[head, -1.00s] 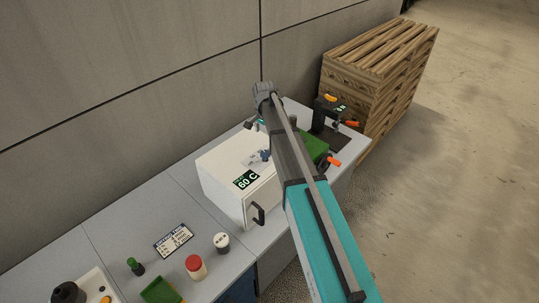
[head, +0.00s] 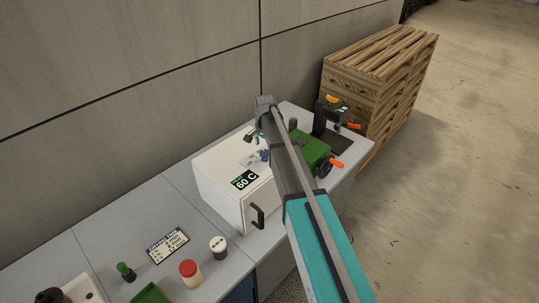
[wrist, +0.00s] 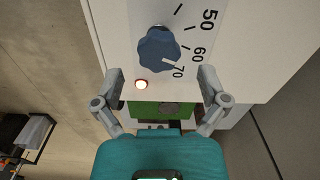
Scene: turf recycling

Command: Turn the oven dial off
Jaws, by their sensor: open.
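The oven is a white box (head: 222,185) on the bench, with a green "60 C" display (head: 245,179) on top. Its blue lobed dial (wrist: 158,52) is on a white panel in the wrist view, with 50, 60 and 70 printed beside it. The dial's white mark points toward the 60 and 70 side. A small lamp (wrist: 141,84) near the dial glows. My gripper (wrist: 160,84) is open and empty, its fingers apart on either side below the dial and not seen touching it. In the head view my gripper (head: 254,134) is above the oven's far end.
A green machine (head: 312,149) with orange handles stands right of the oven, partly behind my arm. The oven's black door handle (head: 258,216) sticks out in front. Jars (head: 190,273) and a printed sign (head: 168,246) are on the bench at left. Wooden pallets (head: 378,85) stand behind.

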